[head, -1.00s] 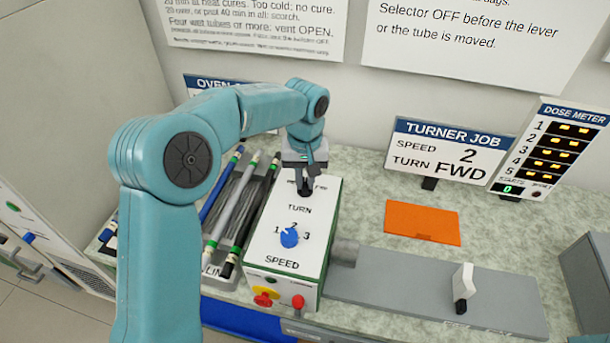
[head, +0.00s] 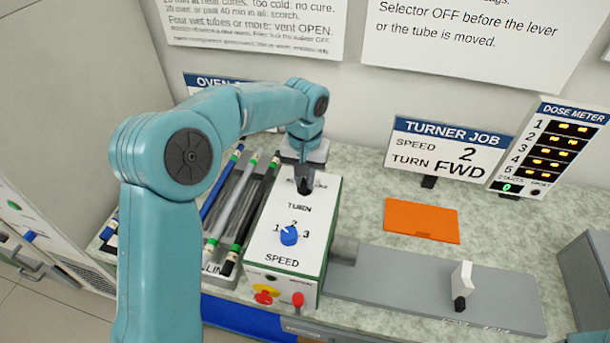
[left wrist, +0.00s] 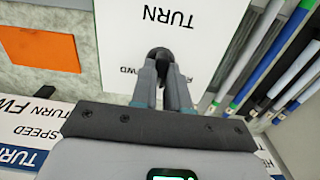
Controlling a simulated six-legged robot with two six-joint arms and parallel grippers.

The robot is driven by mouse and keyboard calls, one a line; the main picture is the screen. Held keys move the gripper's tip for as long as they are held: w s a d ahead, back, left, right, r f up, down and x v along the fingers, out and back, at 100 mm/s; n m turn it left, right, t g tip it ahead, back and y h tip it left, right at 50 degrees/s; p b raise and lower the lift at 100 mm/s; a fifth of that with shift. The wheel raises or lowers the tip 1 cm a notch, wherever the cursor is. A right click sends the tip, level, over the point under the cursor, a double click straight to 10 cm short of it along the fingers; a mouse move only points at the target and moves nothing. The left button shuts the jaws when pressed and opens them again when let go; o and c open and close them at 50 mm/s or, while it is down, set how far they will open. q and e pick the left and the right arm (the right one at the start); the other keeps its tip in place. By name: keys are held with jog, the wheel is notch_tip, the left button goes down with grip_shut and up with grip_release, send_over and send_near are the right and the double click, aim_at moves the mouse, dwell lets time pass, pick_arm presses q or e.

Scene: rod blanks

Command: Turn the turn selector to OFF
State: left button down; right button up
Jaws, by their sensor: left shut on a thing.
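The turner box (head: 268,247) is white-topped, with TURN and SPEED lettering and a blue speed knob (head: 289,236). The turn selector is a dark knob (left wrist: 160,54) at the far end of the box top, above the word TURN. My left gripper (head: 304,186) comes down over it from above. In the left wrist view my left gripper (left wrist: 161,75) is shut on the dark knob. The fingers hide much of it, and I cannot read which way it points; part of the lettering beside it shows FWD. My right gripper is not in view.
A rack with several tubes (head: 220,210) stands close left of the box. A red lever (head: 298,300) and a red-yellow button (head: 266,294) are on its front. Right are a grey bed (head: 400,285) with a white block (head: 464,283), an orange mat (head: 422,221) and a TURNER JOB sign (head: 449,150).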

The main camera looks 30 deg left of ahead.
aim_at(304, 182)
pick_arm(q)
jog(key=c, duration=1.1)
grip_release()
jog(key=shift+w+r, duration=0.1)
jog(key=shift+r, duration=0.15)
jog(key=shift+f, duration=0.1)
jog(key=shift+r, duration=0.45)
notch_tip(304, 182, up, 16)
jog(key=shift+f+p, duration=0.2)
jog(key=shift+p, duration=0.25)
jog(key=shift+s+f, duration=0.1)
jog(key=shift+s, duration=0.15)
